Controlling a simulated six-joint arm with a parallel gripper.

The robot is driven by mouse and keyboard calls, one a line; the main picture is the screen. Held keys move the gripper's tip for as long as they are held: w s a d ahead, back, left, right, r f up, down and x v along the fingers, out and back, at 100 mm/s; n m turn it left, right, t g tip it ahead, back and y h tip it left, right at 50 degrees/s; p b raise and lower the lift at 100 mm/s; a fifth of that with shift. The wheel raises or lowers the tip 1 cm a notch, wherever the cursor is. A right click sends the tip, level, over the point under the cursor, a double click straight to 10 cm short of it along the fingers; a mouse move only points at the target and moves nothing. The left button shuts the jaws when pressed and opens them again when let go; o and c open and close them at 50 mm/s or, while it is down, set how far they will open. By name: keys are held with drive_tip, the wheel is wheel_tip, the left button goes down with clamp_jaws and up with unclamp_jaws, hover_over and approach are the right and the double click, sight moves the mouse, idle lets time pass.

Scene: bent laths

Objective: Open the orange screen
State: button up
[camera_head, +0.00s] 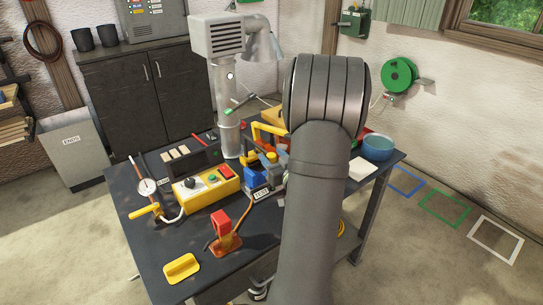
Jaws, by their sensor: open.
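A small upright red part (221,224) stands on an orange-brown base (226,245) near the front of the dark workbench (150,238). A thin orange bent strip (243,207) rises beside it toward the back. I cannot tell for certain whether this is the orange screen, or whether it is open or shut. Another orange-tan piece (273,116) shows at the back of the bench, partly hidden by my arm. My arm crosses the picture in front of the bench's right half. My gripper is not visible, and the arm hides what lies behind it.
A yellow control box (206,189) with buttons stands mid-bench, with a gauge (147,187) to its left. Blue clamp-like tools (257,175) crowd the middle. A grey duct (226,100) rises behind. A blue bowl (378,147) stands right.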

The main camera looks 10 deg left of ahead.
drive_tip(key=shift+w+a, duration=0.3)
drive_tip(key=shift+w, duration=0.15)
clamp_jaws()
drive_tip(key=w+d, duration=1.3)
drive_tip(key=shift+d, duration=0.1)
unclamp_jaws()
